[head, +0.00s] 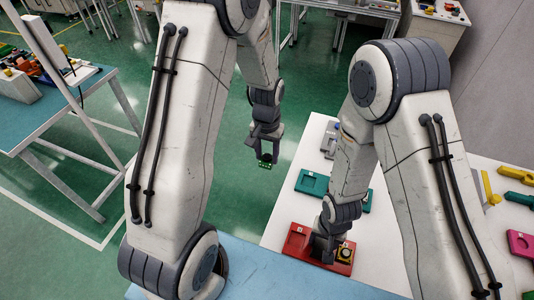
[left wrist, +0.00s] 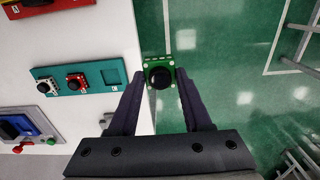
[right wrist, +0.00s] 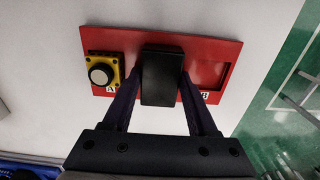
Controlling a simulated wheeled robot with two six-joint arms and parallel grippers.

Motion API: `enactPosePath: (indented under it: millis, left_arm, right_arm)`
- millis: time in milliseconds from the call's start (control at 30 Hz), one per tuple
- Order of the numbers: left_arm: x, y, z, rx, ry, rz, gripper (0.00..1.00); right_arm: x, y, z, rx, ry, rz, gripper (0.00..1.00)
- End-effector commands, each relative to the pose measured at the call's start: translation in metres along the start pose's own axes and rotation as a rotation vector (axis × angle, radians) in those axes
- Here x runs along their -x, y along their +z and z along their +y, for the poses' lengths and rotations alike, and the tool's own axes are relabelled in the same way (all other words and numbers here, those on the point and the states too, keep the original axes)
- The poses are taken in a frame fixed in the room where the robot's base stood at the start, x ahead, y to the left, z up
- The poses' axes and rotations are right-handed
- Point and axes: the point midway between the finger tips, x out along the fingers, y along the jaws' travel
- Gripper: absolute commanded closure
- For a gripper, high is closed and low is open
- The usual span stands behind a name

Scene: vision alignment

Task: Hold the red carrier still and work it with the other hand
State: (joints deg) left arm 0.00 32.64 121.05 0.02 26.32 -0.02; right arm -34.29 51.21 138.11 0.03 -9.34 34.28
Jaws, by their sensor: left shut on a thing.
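The red carrier (head: 293,246) lies on the white table, with a yellow module (right wrist: 102,70) with a pale round top in the slot by the letter A. The slot by the letter B (right wrist: 207,68) is an empty recess. My right gripper (right wrist: 160,75) has its fingers against both sides of the black block (right wrist: 162,78) in the middle of the red carrier (right wrist: 225,50). My left gripper (left wrist: 160,75) is shut on a green board with a black round lens (left wrist: 159,76). In the head view, the left gripper (head: 265,157) holds it over the green floor, off the table edge.
A teal carrier (left wrist: 97,68) with a white and a red module and an empty square recess lies behind the red one. A grey carrier (head: 329,140) stands beyond. Yellow, green and magenta parts (head: 520,243) lie at the right. A blue-topped bench (head: 40,115) stands far left.

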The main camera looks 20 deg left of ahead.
Motion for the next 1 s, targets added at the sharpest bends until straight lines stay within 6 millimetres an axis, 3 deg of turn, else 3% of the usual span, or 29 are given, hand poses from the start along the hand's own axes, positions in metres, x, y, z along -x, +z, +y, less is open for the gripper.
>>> enactPosePath:
  millis: [33, 100, 133, 333, 433, 700, 867, 1000]
  left_arm:
    - [0.0, 0.0, 0.0, 0.0, 0.0, 0.0, 1.0]
    - [0.0, 0.0, 0.0, 0.0, 0.0, 0.0, 1.0]
    - [0.0, 0.0, 0.0, 0.0, 0.0, 0.0, 1.0]
    - [0.0, 0.001, 0.001, -0.003, 0.0, 0.0, 1.0]
    - [-0.004, 0.007, 0.013, -0.041, 0.0, -0.002, 1.0]
    - [-0.022, 0.062, 0.08, -0.298, 0.0, -0.003, 1.0]
    - [-0.031, 0.085, 0.098, -0.39, 0.0, -0.002, 1.0]
    - [-0.054, 0.091, 0.1, -0.405, 0.0, -0.007, 1.0]
  right_arm:
    - [0.0, 0.0, 0.0, 0.0, 0.0, 0.0, 0.65]
    - [0.0, 0.0, 0.0, 0.0, 0.0, 0.0, 0.92]
    - [0.0, 0.0, 0.0, 0.0, 0.0, 0.0, 1.0]
    - [0.0, 0.0, 0.0, 0.0, 0.0, -0.001, 1.0]
    - [0.0, 0.0, 0.0, 0.0, 0.0, -0.001, 1.0]
    - [0.0, 0.0, 0.0, 0.0, 0.001, -0.001, 1.0]
    - [0.0, 0.0, 0.0, 0.0, 0.001, -0.001, 1.0]
    - [0.0, 0.0, 0.0, 0.0, 0.0, -0.001, 1.0]
